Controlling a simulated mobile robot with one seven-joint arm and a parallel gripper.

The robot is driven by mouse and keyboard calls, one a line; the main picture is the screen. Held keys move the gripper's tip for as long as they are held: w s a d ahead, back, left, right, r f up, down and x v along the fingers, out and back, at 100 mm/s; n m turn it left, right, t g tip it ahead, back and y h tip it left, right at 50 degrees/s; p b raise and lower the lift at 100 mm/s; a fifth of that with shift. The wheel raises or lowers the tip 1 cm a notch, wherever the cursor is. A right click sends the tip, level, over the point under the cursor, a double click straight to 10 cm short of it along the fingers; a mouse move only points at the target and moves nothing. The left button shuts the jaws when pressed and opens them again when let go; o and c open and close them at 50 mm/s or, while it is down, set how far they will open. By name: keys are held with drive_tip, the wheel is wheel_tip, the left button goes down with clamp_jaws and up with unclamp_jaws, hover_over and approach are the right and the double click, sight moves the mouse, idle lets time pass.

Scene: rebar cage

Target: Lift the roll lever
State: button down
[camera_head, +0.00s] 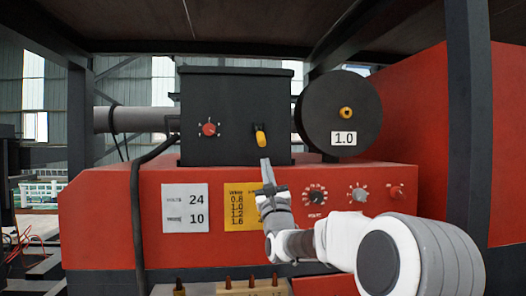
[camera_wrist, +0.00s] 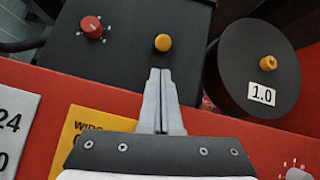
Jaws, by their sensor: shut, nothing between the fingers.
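The roll lever, a short yellow handle (camera_head: 261,137), is on the front of the black box (camera_head: 232,100) in the head view. It hangs slightly tilted. In the wrist view its rounded yellow end (camera_wrist: 163,42) faces the camera. My gripper (camera_head: 265,161) is shut and empty, with its fingertips just below the lever in the head view. In the wrist view the two fingers (camera_wrist: 160,72) lie together, pointing up at the lever with a small gap in the picture between tips and knob. I cannot tell whether they touch.
A black wire roll (camera_head: 341,112) labelled 1.0 stands right of the box. A red knob (camera_head: 208,129) is on the box's left. The red panel below carries white and yellow labels and several knobs. A black post (camera_head: 467,120) rises at the right.

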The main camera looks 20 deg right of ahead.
sight(260, 136)
drive_tip(key=p+x, duration=0.1)
drive_tip(key=x, duration=0.4)
drive_tip(key=shift+w+r, duration=0.25)
drive_tip(key=shift+w, duration=0.05)
drive_tip(key=shift+a+r+p, duration=0.1)
drive_tip(key=shift+r+p, duration=0.05)
drive_tip(key=shift+p, duration=0.25)
drive_tip(key=shift+s, duration=0.15)
drive_tip(key=shift+r+g, duration=0.1)
drive_tip(key=shift+g, duration=0.2)
